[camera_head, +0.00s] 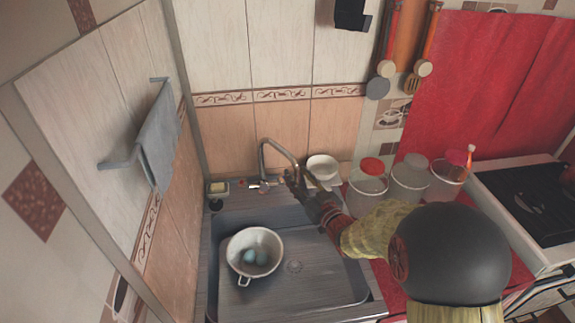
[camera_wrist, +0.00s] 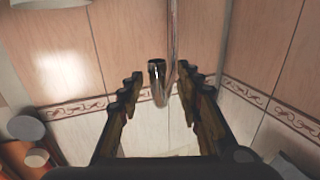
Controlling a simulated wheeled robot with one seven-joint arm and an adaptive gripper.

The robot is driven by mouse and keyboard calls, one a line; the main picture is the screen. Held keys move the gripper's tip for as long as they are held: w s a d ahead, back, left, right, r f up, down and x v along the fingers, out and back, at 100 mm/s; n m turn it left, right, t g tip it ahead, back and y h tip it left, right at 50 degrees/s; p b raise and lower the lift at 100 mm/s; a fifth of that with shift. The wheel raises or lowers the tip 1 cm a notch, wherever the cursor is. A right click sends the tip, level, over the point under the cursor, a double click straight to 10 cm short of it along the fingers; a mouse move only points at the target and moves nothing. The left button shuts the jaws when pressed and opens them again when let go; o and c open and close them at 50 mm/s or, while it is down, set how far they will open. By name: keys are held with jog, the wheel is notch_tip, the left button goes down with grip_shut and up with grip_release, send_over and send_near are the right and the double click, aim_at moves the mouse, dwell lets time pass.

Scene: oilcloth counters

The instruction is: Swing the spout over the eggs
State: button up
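The metal spout (camera_head: 275,143) arches up from the tap at the back of the sink and bends over to the right. My gripper (camera_head: 296,178) is at the spout's right, downward end. In the wrist view my gripper (camera_wrist: 160,76) is open, with the spout (camera_wrist: 170,50) showing between its two separated fingers. Whether a finger touches it I cannot tell. In the head view my gripper partly hides the spout's tip.
The steel sink (camera_head: 215,290) has free room right of the pot. A white bowl (camera_head: 322,165) stands behind my gripper. Several lidded jars (camera_head: 367,185) stand close to my arm on the right. A towel (camera_head: 158,140) hangs on the left wall.

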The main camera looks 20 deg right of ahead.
jog(key=w, duration=0.4)
jog(key=w+a+b, duration=0.1)
jog(key=shift+w, duration=0.4)
jog(key=shift+c, duration=1.3)
grip_shut()
